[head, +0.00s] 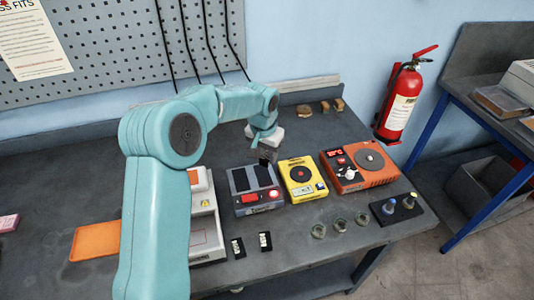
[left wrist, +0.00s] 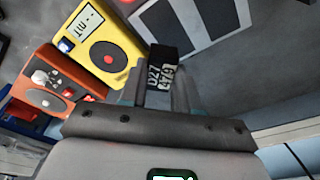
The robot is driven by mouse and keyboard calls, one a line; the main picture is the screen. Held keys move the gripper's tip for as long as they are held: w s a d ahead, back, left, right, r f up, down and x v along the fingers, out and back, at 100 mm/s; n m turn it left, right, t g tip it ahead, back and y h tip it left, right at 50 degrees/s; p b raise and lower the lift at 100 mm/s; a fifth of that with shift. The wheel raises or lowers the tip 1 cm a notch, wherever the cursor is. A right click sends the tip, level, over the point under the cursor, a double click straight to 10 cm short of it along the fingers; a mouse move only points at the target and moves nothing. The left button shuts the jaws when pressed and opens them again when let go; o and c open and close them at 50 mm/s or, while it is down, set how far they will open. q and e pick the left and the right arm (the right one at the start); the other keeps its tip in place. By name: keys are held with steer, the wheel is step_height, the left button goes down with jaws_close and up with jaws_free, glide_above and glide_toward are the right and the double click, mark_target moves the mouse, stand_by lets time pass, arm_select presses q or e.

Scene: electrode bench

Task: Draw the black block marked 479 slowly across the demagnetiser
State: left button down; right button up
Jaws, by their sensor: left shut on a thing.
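My left gripper (head: 266,152) is shut on a small black block (left wrist: 163,54). My right gripper is out of view.
A yellow dial device (head: 302,190) and an orange device (head: 374,180) stand right of the grey one. Two black labelled blocks (head: 265,241) lie in front. Several small rings (head: 340,226) and a black plate with knobs (head: 410,215) are at the right front. An orange mat (head: 95,241) lies left.

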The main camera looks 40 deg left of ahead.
arm_select(q)
steer(key=shift+r+p, duration=1.1)
steer(key=shift+r, duration=0.65)
